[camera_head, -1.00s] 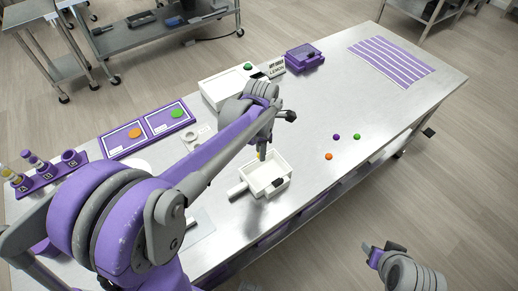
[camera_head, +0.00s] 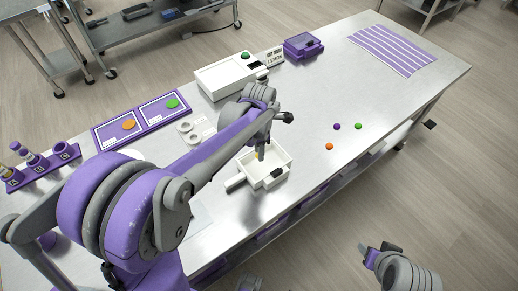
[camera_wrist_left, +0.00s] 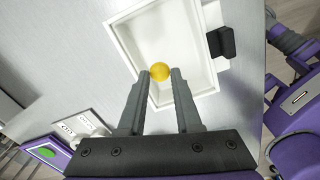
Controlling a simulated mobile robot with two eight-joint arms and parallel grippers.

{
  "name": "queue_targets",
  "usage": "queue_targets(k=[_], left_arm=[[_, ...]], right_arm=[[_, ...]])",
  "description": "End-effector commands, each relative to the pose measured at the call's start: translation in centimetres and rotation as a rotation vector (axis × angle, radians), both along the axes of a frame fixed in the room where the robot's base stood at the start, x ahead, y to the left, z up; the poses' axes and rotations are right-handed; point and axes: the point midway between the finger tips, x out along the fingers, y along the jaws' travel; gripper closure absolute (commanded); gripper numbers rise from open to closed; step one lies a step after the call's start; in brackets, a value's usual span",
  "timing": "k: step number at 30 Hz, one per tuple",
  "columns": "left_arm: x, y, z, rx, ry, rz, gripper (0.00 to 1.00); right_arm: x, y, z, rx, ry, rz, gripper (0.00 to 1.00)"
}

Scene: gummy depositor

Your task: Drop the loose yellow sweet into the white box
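The yellow sweet (camera_wrist_left: 160,71) is between the tips of my left gripper (camera_wrist_left: 160,74), touching both fingers. In the head view, my left gripper (camera_head: 260,153) points down over the open white box (camera_head: 245,167). The white box (camera_wrist_left: 122,39) also lies under the fingertips in the wrist view, and its visible floor looks empty. A black piece sits on one side of the box. My right gripper (camera_head: 370,250) is off the table at the lower right, and its opening cannot be made out.
Purple, green and orange sweets (camera_head: 329,146) lie on the metal table to the right of the box. A white machine (camera_head: 225,76) with a green button and a purple box (camera_head: 303,45) stand behind. Purple trays (camera_head: 120,141) lie at left. The table's right part is mostly clear.

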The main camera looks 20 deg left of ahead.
Motion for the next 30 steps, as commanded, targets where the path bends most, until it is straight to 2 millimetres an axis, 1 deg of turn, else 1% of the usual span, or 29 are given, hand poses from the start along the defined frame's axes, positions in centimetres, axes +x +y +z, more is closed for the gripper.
queue_targets(k=[1, 3, 5, 13, 16, 20, 27, 30], left_arm=[[0.0, 0.0, 0.0, 0.000, 0.000, 0.000, 0.57], [0.0, 0.0, 0.0, 0.000, 0.000, 0.000, 0.44], [0.0, 0.0, 0.0, 0.000, 0.000, 0.000, 0.34], [0.0, 0.0, 0.0, 0.000, 0.000, 0.000, 0.34], [0.0, 0.0, 0.6, 0.000, 0.000, 0.000, 0.34], [0.0, 0.0, 2.5, 0.000, 0.000, 0.000, 0.34], [0.0, 0.0, 7.4, 0.000, 0.000, 0.000, 0.34], [0.0, 0.0, 9.0, 0.000, 0.000, 0.000, 0.34]], right_arm=[[0.0, 0.0, 0.0, 0.000, 0.000, 0.000, 0.49], [0.0, 0.0, 0.0, 0.000, 0.000, 0.000, 0.49], [0.0, 0.0, 0.0, 0.000, 0.000, 0.000, 0.49], [0.0, 0.0, 0.0, 0.000, 0.000, 0.000, 0.49], [0.0, 0.0, 0.1, 0.000, 0.000, 0.000, 0.49], [0.1, 0.0, 0.3, 0.000, -0.001, 0.000, 0.49], [0.2, 0.0, 0.8, 0.000, -0.004, 0.000, 0.49], [0.2, 0.0, 0.9, 0.000, -0.005, 0.000, 0.49]])
